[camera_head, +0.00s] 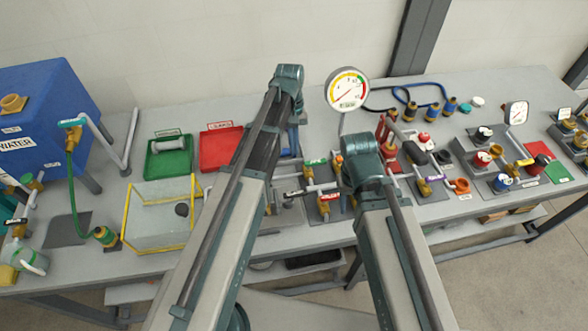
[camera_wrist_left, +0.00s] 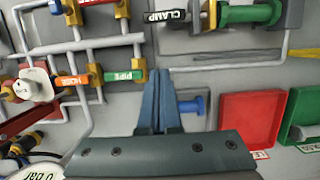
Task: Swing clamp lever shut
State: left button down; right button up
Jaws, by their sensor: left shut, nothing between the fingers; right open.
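The black CLAMP label (camera_wrist_left: 165,16) is at the top of the left wrist view, beside a brass fitting (camera_wrist_left: 205,14) and a green cylindrical part (camera_wrist_left: 250,15). The label also shows in the head view (camera_head: 294,194), just right of my left arm, which covers much of this area. I cannot make out the lever's angle. My right gripper is hidden behind my right arm.
Pipes with HOSE (camera_wrist_left: 72,81) and PIPE (camera_wrist_left: 124,76) labels lie beside my left gripper. A blue bolt-like part (camera_wrist_left: 192,104) stands near it. Red (camera_head: 215,150) and green (camera_head: 163,160) trays are to the left. A gauge (camera_head: 346,89) stands behind.

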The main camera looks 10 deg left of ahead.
aim_at(295, 195)
dwell(0.4)
pick_arm(q)
jog(key=b+x, duration=1)
jog(key=shift+f, duration=0.4)
pick_arm(e)
notch_tip(295, 195, down, 10)
jog(key=shift+f, duration=0.25)
pick_arm(q)
jog(key=s, duration=0.2)
jog(key=s+d, duration=0.1)
jog(key=shift+r, duration=0.4)
pick_arm(e)
jog(key=shift+r, duration=0.4)
pick_arm(q)
jog(key=shift+s+d, duration=0.25)
jog(key=shift+s, duration=0.15)
